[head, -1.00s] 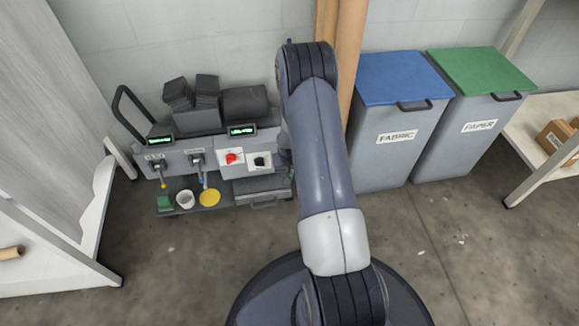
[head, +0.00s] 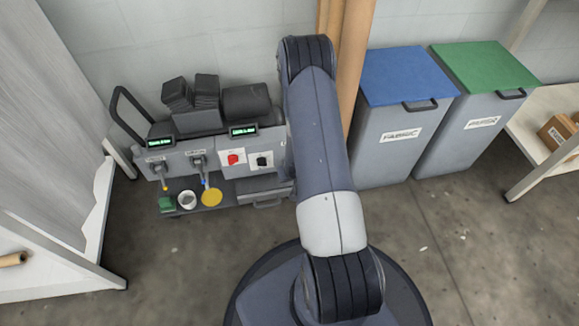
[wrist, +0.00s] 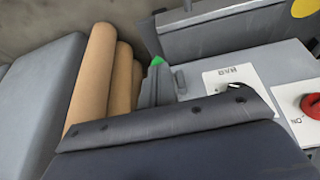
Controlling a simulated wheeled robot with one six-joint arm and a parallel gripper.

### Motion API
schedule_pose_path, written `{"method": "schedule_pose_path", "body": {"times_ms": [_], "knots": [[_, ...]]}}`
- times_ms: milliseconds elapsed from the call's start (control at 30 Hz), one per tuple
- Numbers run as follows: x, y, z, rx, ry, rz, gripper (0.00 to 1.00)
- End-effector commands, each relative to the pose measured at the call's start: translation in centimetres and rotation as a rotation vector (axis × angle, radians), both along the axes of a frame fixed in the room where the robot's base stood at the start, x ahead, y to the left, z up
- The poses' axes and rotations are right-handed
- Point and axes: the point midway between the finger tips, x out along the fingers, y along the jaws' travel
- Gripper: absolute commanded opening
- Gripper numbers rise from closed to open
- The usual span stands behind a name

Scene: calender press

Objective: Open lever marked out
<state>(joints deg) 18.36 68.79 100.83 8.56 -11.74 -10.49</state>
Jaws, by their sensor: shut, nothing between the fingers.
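A grey machine (head: 240,180) stands against the wall at left in the head view. Its front carries two dark lever-like fittings, the left one (head: 160,169) with a yellow tip and the right one (head: 198,163) with a blue tip. Small labels sit above them, too blurred to read. To their right are a red knob (head: 233,159) and a black knob (head: 261,161) on white plates. In the wrist view the red knob (wrist: 311,104) shows at the right edge, beside a partly covered white plate (wrist: 236,74).
Brown rolls (wrist: 92,75) stand close by in the wrist view. A blue-lidded bin (head: 395,135) stands right of my arm. Open floor lies in front.

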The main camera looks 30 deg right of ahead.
Motion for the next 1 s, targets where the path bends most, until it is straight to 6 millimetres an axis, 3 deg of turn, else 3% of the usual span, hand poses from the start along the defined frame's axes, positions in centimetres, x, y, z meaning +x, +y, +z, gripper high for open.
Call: {"method": "schedule_pose_path", "body": {"times_ms": [33,233,700,1000], "knots": [[-0.1,0.0,-1.4,0.001,-0.001,0.0,0.0],[-0.1,0.1,-2.4,0.0,-0.001,0.001,0.0],[-0.1,0.1,-2.3,0.001,0.0,0.002,0.0],[-0.1,0.1,-1.0,0.001,-0.001,0.002,0.0]]}}
